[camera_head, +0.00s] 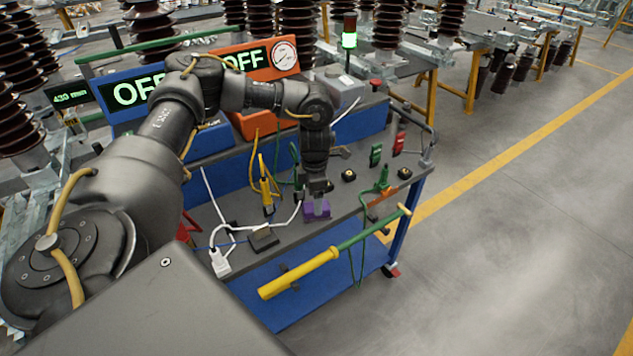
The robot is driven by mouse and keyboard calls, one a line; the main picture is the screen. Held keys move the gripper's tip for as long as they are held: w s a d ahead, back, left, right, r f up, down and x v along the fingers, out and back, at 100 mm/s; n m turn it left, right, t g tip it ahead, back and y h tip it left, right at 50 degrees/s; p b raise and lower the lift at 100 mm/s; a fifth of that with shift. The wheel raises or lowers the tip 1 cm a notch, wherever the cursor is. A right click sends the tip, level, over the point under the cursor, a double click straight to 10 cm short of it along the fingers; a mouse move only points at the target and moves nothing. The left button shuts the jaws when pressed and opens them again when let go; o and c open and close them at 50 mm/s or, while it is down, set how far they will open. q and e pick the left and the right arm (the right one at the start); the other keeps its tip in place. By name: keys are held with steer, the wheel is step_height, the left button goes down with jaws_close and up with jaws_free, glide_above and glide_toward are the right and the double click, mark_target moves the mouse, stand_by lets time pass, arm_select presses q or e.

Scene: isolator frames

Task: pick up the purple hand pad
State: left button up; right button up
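The purple hand pad (317,210) lies on the grey top of the blue cart (345,200), near its front edge. My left arm comes in from the left and bends down over the cart. My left gripper (318,190) points down right at the pad, over its back part. The fingers are small and dark, and I cannot tell whether they are open or closed on the pad. The pad appears to rest on the cart top. My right gripper is not in view.
A yellow and green rod (335,252) sticks out along the cart's front. A white plug (220,262), a yellow clamp (267,190) and loose cables lie left of the pad. Green (376,155) and red (399,142) items stand to the right. Blue and orange (270,62) display units stand behind.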

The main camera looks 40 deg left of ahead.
arm_select(q)
steer(key=shift+d+f, duration=0.1)
steer(key=shift+f, duration=0.15)
step_height(320, 180, down, 4)
steer(key=shift+d+r+p, duration=0.15)
steer(key=shift+p, duration=0.6)
steer(key=shift+w+f, duration=0.1)
steer(key=shift+f, duration=0.35)
steer(key=c, duration=1.1)
steer(key=shift+o, duration=0.2)
